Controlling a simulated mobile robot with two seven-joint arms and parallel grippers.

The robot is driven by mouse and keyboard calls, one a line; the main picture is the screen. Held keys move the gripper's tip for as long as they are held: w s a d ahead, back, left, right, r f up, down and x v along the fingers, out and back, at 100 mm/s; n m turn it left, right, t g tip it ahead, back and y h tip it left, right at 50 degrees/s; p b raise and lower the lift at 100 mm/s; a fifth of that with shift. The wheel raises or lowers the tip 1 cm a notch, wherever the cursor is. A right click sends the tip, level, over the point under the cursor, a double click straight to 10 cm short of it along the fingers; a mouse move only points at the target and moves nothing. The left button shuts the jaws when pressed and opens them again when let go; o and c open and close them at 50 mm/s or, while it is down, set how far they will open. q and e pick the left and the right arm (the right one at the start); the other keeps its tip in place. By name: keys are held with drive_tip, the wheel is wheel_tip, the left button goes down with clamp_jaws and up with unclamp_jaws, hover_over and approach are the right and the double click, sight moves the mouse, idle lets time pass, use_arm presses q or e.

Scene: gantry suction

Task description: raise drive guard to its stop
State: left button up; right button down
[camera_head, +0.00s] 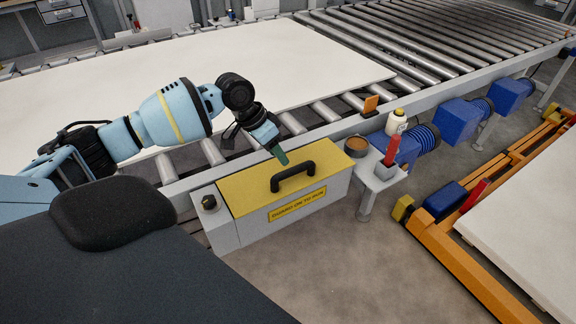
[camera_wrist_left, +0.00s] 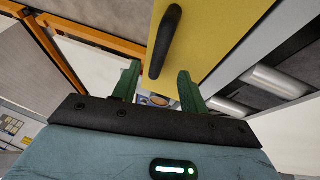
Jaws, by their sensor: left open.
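The drive guard (camera_head: 240,197) is a yellow-topped box cover with a grey front and a yellow label on it, beside the roller conveyor. It looks down flat. A black bar handle (camera_head: 292,177) stands on its top. My left gripper (camera_head: 282,158) is above the far edge of the guard, just behind the handle and apart from it. In the left wrist view the green fingers (camera_wrist_left: 157,88) are spread with nothing between them, and the handle (camera_wrist_left: 164,42) and yellow top (camera_wrist_left: 205,30) lie beyond their tips. My right gripper is not in view.
A small shelf (camera_head: 372,182) right of the guard holds a brown bowl (camera_head: 357,146), a white bottle (camera_head: 396,122) and a red-handled tool (camera_head: 392,151). A large pale board (camera_head: 290,60) lies on the rollers. An orange frame (camera_head: 470,270) stands at right; floor between is clear.

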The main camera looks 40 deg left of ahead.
use_arm(q)
drive_tip(key=x, duration=0.6)
drive_tip(key=shift+w+d+f, duration=0.1)
drive_tip(key=shift+w+f, duration=0.1)
drive_tip(key=shift+f, duration=0.05)
drive_tip(key=shift+c, duration=0.4)
clamp_jaws()
